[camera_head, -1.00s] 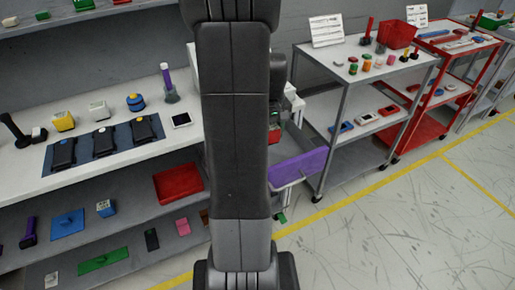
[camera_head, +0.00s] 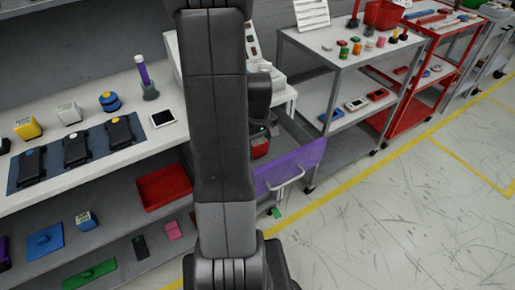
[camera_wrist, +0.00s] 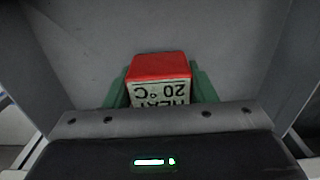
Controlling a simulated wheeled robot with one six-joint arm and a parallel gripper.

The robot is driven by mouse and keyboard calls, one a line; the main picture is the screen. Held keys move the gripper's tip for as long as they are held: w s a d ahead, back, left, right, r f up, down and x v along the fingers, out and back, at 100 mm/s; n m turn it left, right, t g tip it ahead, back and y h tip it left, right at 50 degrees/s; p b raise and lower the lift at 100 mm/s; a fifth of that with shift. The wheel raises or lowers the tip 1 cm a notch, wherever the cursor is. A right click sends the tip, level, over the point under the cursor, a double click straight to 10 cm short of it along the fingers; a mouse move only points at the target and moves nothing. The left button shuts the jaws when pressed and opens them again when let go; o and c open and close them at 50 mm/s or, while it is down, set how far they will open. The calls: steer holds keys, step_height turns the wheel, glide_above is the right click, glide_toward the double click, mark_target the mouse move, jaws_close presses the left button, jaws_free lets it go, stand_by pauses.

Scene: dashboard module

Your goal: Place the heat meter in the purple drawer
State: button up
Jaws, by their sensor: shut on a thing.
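The heat meter (camera_wrist: 158,80) is a small block with a red top and a pale label reading "HEAT 20 °C", upside down in the wrist view. My gripper (camera_wrist: 160,92) is shut on it, with green fingers at both sides. In the head view the red of the heat meter (camera_head: 260,148) shows just under my gripper, partly behind my arm. The purple drawer (camera_head: 290,166) is pulled open, with a purple front and grey inside. The heat meter is over or inside its open space; grey walls surround it in the wrist view. I cannot tell whether it touches the floor.
A white worktop (camera_head: 150,137) with several devices lies at the left, above a shelf with a red tray (camera_head: 164,188). A grey cart (camera_head: 345,55) and a red cart (camera_head: 440,85) stand at the right. The floor (camera_head: 400,210) in front is clear.

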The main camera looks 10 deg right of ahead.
mark_target(258, 140)
steer(key=shift+f, duration=0.8)
steer(key=shift+f, duration=0.1)
steer(key=o, duration=1.1)
steer(key=shift+c, duration=0.2)
step_height(258, 140, up, 12)
steer(key=shift+r+p, duration=0.1)
steer(key=shift+p, duration=0.5)
